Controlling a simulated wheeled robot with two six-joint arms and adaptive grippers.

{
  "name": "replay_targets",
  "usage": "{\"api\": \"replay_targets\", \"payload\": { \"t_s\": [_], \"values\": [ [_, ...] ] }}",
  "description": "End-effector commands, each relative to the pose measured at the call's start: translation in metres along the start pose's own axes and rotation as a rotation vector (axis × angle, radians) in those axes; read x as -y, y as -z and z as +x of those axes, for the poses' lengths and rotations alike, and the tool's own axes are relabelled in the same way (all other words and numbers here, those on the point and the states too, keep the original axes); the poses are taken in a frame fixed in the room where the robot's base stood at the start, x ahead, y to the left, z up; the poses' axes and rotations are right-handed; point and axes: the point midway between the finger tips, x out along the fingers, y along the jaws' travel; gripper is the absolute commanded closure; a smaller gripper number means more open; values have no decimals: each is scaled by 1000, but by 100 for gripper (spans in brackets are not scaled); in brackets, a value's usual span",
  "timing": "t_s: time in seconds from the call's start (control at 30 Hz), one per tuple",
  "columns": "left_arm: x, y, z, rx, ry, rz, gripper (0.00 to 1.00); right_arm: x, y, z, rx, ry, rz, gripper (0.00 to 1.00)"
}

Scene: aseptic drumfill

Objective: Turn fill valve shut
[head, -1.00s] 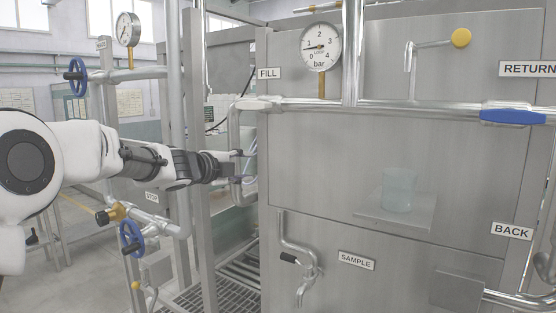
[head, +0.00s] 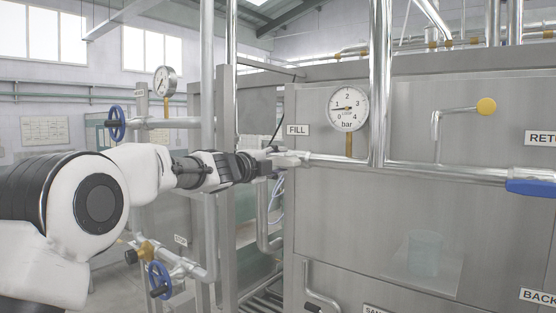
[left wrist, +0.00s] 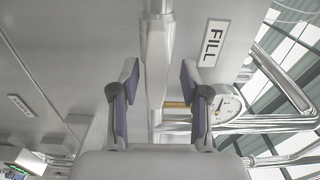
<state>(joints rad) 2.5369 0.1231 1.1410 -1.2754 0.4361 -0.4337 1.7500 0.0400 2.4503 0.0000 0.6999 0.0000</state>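The FILL label (head: 298,130) is on the steel panel above a silver valve fitting (head: 293,159) at the left end of the horizontal pipe. My left gripper (head: 272,156) is at this fitting and partly hides it. In the left wrist view, my left gripper (left wrist: 159,72) is open, with one finger on each side of the silver fitting (left wrist: 157,50). Gaps show between the fingers and the metal, so it is not gripped. The FILL label (left wrist: 215,43) is to the right there. My right gripper is in neither view.
A pressure gauge (head: 347,108) stands above the horizontal pipe (head: 425,172), right of FILL. A blue handle (head: 530,187) is at far right. A steel post (head: 225,190) stands close to my left forearm. Two blue handwheels (head: 116,123) (head: 160,280) are at left.

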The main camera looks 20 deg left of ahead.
Motion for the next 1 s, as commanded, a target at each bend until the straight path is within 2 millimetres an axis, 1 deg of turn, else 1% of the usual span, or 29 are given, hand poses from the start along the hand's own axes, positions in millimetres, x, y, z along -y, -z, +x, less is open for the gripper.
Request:
{"api": "replay_targets", "payload": {
  "t_s": [0.03, 0.07, 0.1, 0.13, 0.57, 0.77, 1.0],
  "values": [
    [-1, 0, 0, 0, -1, 0, 68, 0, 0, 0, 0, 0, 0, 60],
    [-1, 0, 0, 0, -1, 0, 79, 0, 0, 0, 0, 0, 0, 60],
    [-1, 0, 0, 0, -1, 0, 93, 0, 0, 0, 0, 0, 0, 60],
    [-1, 0, 0, 0, -1, 0, 100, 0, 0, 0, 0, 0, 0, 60],
    [0, 0, 0, -1, 1, 34, 100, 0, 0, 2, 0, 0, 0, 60],
    [0, 1, 0, -1, 3, 124, 100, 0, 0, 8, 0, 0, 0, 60],
    [0, 1, 0, -1, 5, 312, 100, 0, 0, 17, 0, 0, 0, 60]
  ]
}}
